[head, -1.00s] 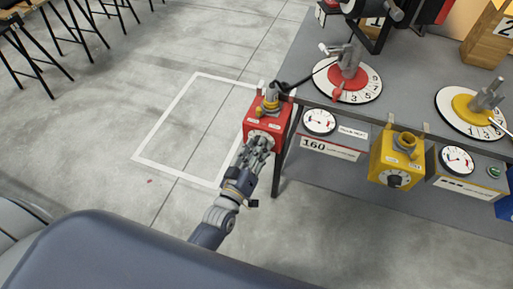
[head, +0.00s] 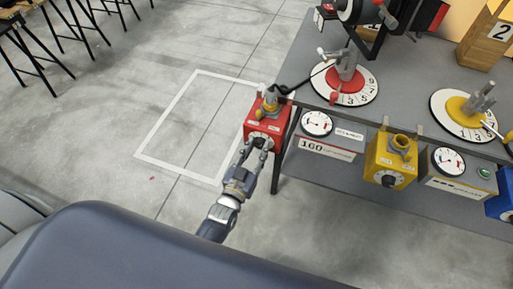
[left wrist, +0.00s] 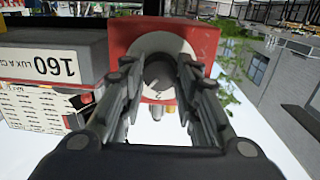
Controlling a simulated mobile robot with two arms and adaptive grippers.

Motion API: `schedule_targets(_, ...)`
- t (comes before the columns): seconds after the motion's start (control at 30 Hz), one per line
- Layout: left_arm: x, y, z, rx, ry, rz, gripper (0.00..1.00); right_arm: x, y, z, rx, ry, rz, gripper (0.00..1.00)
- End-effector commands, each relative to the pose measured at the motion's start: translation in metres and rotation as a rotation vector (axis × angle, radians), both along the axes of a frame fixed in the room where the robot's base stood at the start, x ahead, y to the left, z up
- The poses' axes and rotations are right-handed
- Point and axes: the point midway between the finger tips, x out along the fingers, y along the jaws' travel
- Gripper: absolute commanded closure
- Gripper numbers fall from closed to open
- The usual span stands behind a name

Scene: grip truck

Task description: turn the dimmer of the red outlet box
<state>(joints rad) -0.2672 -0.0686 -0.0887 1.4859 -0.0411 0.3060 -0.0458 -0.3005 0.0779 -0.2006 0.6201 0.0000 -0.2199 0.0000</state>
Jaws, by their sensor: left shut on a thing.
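The red outlet box (head: 265,120) hangs at the left end of the workbench, with a plug and a dark cable on its top. Its dimmer is a dark round knob (left wrist: 160,72) on a white dial (left wrist: 168,44), facing me in the left wrist view. My left gripper (head: 257,144) reaches the front of the box from below. In the left wrist view its two fingers (left wrist: 158,80) sit on either side of the knob and are shut on it. The fingers hide part of the dial, so I cannot read the knob's setting. My right gripper is in neither view.
A gauge box marked 160 (head: 322,148) stands just right of the red box. A yellow outlet box (head: 390,165) hangs further right. The grey bench (head: 400,85) carries red and yellow dials. The floor left of the box, with a white outline, is clear.

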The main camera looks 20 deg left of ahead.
Motion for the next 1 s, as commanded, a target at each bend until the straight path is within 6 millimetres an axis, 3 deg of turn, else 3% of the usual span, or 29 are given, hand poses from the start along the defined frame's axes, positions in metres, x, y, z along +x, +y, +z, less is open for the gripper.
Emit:
schedule_targets(0.53,-0.0003,-0.0003,-0.0008,0.031,0.000,0.000,0.94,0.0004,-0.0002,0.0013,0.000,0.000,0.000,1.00)
schedule_targets(0.57,-0.0003,-0.0003,-0.0008,0.031,0.000,0.000,0.68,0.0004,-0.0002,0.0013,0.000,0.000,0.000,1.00)
schedule_targets(0.63,-0.0002,-0.0002,-0.0007,0.031,0.000,0.000,0.52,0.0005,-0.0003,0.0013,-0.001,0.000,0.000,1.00)
schedule_targets(1.0,-0.0013,0.0000,-0.0003,0.030,-0.001,0.000,0.50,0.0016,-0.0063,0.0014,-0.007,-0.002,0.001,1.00)
